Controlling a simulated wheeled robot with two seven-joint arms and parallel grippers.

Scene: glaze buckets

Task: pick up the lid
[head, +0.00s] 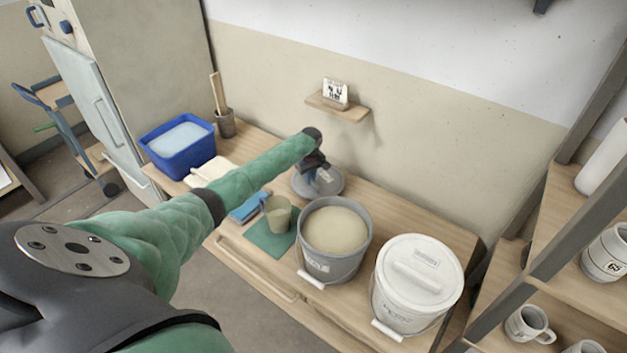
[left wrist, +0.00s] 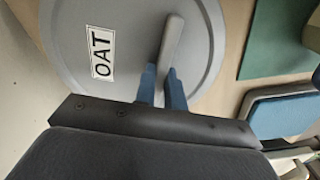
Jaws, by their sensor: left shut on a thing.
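The grey round lid (head: 331,187) lies at the back of the wooden bench, behind the open grey bucket (head: 317,265) of beige glaze. In the left wrist view the lid (left wrist: 75,30) fills the upper part, with an "OAT" label and a raised bar handle (left wrist: 172,42). My left gripper (head: 322,176) is over the lid; its blue fingers show in the left wrist view (left wrist: 162,85), shut on the lid's handle. In the head view the arm hides part of the lid. I cannot tell whether the lid touches the bench. My right gripper is not in view.
A closed white bucket (head: 418,280) stands right of the open one. A blue basin (head: 178,148) is at the left. A small wall shelf (head: 338,107) hangs behind.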

